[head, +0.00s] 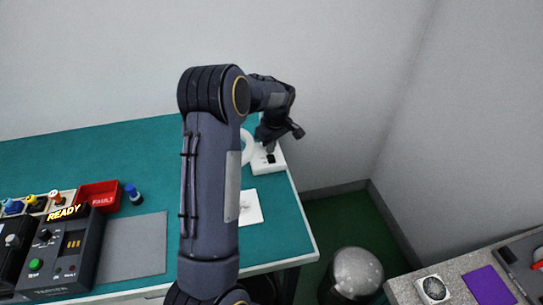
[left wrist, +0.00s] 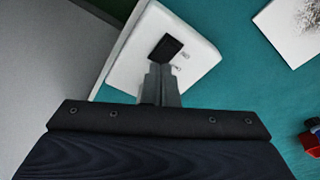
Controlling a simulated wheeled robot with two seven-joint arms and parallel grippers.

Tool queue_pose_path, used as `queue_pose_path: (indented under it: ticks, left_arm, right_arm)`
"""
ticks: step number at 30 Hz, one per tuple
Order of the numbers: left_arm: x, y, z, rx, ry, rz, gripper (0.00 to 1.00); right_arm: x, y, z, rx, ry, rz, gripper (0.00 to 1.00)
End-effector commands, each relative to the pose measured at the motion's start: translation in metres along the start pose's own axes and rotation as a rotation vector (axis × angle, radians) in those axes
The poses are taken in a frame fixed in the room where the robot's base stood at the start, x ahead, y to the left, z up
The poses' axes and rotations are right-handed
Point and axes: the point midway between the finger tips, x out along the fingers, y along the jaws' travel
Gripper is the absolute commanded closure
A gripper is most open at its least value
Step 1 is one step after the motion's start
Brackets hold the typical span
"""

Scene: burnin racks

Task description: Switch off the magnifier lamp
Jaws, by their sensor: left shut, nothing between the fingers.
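The magnifier lamp's white base (head: 262,166) stands at the right end of the teal bench. A white ring (head: 248,146), partly hidden behind my arm, shows beside it. In the left wrist view the base (left wrist: 200,62) carries a black rocker switch (left wrist: 166,48) and small markings. My left gripper (head: 270,150) points down over the base, beside the switch. In the left wrist view its shut fingertips (left wrist: 161,70) hold nothing and overlap the switch's near edge; I cannot tell whether they touch it. Which way the switch is set is unclear. My right gripper is not in view.
A white card (head: 251,207) lies on the bench (head: 274,224) near the base. A red FAULT bin (head: 98,196), a blue-capped item (head: 134,194), a grey mat (head: 134,248) and a READY tester (head: 62,255) are at left. A domed bin (head: 355,270) stands on the floor.

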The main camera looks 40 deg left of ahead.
Motion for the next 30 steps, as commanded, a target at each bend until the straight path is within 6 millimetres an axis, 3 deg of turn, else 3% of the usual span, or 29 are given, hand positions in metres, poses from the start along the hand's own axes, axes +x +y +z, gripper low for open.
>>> queue_pose_path:
  ticks: [18, 30]
  left_arm:
    - [-0.053, 0.000, -0.008, 0.000, 0.002, 0.001, 1.00]
    - [-0.057, 0.000, -0.009, 0.000, 0.001, 0.000, 1.00]
  right_arm:
    - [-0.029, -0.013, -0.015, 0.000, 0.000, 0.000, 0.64]
    - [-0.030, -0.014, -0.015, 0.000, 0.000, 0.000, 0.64]
